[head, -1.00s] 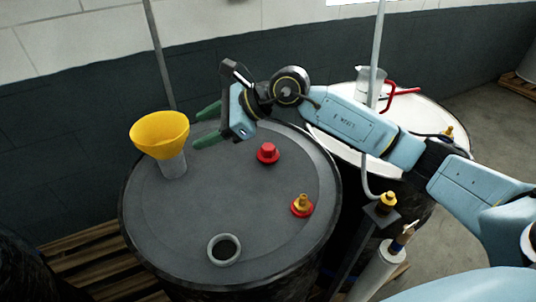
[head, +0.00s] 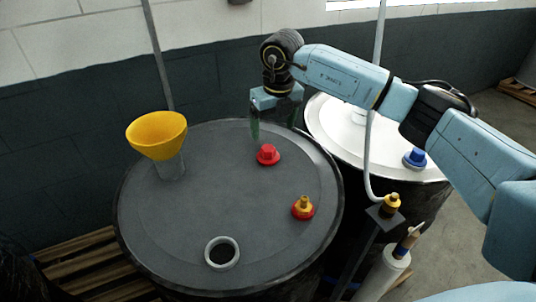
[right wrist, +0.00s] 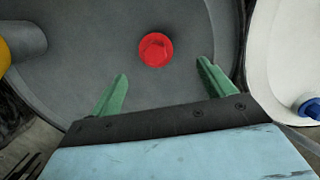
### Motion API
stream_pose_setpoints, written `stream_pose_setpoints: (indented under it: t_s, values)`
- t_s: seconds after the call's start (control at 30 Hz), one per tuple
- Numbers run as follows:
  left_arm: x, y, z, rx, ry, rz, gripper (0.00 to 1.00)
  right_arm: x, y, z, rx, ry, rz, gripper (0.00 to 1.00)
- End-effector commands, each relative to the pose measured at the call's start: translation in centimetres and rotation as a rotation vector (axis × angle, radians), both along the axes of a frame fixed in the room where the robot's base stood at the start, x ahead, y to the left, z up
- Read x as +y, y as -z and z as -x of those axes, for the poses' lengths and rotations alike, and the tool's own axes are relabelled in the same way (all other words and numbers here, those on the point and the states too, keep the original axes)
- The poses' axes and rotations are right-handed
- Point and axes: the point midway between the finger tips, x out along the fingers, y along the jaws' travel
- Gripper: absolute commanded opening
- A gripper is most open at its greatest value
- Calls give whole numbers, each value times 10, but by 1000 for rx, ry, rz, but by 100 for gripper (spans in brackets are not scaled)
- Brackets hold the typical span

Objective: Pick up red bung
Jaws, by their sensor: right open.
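The red bung (head: 268,155) sits upright on the dark grey drum lid (head: 215,205), towards its back right. It also shows in the right wrist view (right wrist: 155,49), ahead of the fingertips and between their lines. My right gripper (head: 270,128) points down just behind and above the bung in the head view. In the right wrist view its two green fingers (right wrist: 162,78) are spread wide with nothing between them. The fingers do not touch the bung. My left gripper is not in view.
A yellow funnel (head: 157,135) stands at the lid's left. A red-and-brass fitting (head: 303,208) and an open ring-shaped hole (head: 222,252) lie nearer the front. A white-topped drum (head: 335,122) with a blue bung (head: 414,158) stands right. A pole and hose rise between the drums.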

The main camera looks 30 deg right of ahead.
Motion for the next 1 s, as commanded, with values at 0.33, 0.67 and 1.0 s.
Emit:
stream_pose_setpoints:
  t_s: [0.33,0.67,1.0]
  values:
    - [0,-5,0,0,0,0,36,2,39,-5,1,-2,-2,81]
    - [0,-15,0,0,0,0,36,9,81,-12,0,-2,-3,81]
    - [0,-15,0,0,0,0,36,9,87,-13,-2,-3,-3,77]
